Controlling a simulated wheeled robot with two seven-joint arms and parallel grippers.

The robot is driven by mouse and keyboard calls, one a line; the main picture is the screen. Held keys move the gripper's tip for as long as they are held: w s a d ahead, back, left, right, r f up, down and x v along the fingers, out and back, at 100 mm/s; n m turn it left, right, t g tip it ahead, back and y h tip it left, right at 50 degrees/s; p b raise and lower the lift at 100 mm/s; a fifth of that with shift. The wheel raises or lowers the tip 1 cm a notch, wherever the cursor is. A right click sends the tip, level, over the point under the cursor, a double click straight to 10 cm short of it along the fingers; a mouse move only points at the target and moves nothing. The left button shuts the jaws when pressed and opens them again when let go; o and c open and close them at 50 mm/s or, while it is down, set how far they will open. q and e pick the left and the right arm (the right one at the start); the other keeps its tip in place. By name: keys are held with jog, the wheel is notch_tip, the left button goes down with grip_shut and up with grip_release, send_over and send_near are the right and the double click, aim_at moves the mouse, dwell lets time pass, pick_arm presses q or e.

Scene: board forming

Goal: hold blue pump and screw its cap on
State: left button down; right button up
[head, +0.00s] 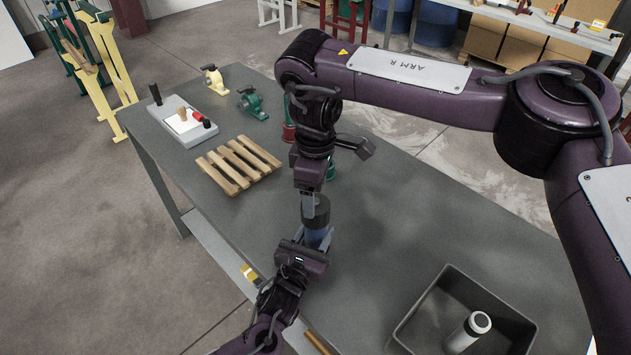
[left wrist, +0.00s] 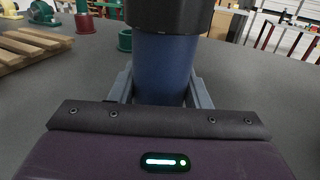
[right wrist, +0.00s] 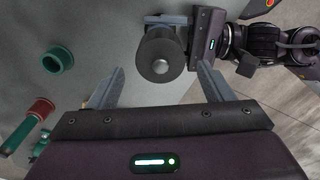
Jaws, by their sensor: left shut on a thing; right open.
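The blue pump (head: 316,238) stands upright above the grey table's near side. Its blue body (left wrist: 165,70) fills the middle of the left wrist view. My left gripper (head: 317,236) is shut around the body, one finger on each side. The dark cap (head: 315,211) sits on top of the body; in the right wrist view the cap (right wrist: 160,58) is seen from above with a pale stud in its centre. How tightly it is seated cannot be told. My right gripper (right wrist: 158,84) is open, pointing down just above the cap, its fingers apart and not closed on it.
A wooden pallet (head: 237,166) lies left of the pumps. Behind it are a tray with tools (head: 179,124), a green part (head: 250,102) and a yellow part (head: 212,79). A grey bin (head: 491,301) holding a white-topped cylinder (head: 469,334) stands at the right front.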

aim_at(316, 204)
jog(key=n, duration=0.4)
jog(key=shift+r+n, duration=0.15)
jog(key=shift+n, duration=0.15)
jog(key=n, duration=0.4)
jog(key=shift+r, duration=0.1)
jog(key=n, duration=0.7)
jog(key=shift+r, duration=0.2)
jog(key=n, duration=0.6)
jog(key=shift+r+n, duration=0.2)
jog(key=shift+n, duration=0.1)
jog(key=n, duration=0.3)
jog(key=shift+r+n, duration=0.1)
jog(key=shift+n, duration=0.3)
jog(key=n, duration=0.4)
jog(key=shift+r, duration=0.1)
jog(key=shift+f, duration=4.05)
